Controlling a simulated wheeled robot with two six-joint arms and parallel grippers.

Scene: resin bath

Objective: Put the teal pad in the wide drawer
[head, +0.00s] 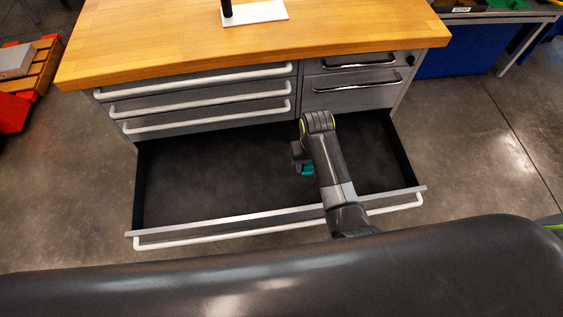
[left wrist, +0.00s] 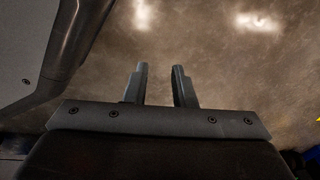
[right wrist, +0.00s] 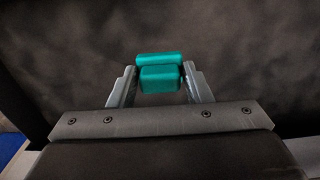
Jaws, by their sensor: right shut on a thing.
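The teal pad (right wrist: 159,75) is a small block held between the two fingers of my right gripper (right wrist: 160,82). In the head view the pad (head: 307,169) shows as a small teal patch beside my right gripper (head: 302,166), partly hidden by my arm. The wide drawer (head: 277,217) is the pulled-out bottom drawer, with a dark, bare floor. The right gripper and pad are over the inside of this drawer; their height above its floor is hard to tell. My left gripper (left wrist: 158,88) is open and empty above the concrete floor, and is not in the head view.
The wooden worktop (head: 180,42) overhangs the back of the drawer. Closed drawers with white handles (head: 205,106) and two with dark handles (head: 351,87) are above it. A white plate with a black post (head: 256,12) stands on the worktop. A wooden pallet (head: 38,68) is at far left.

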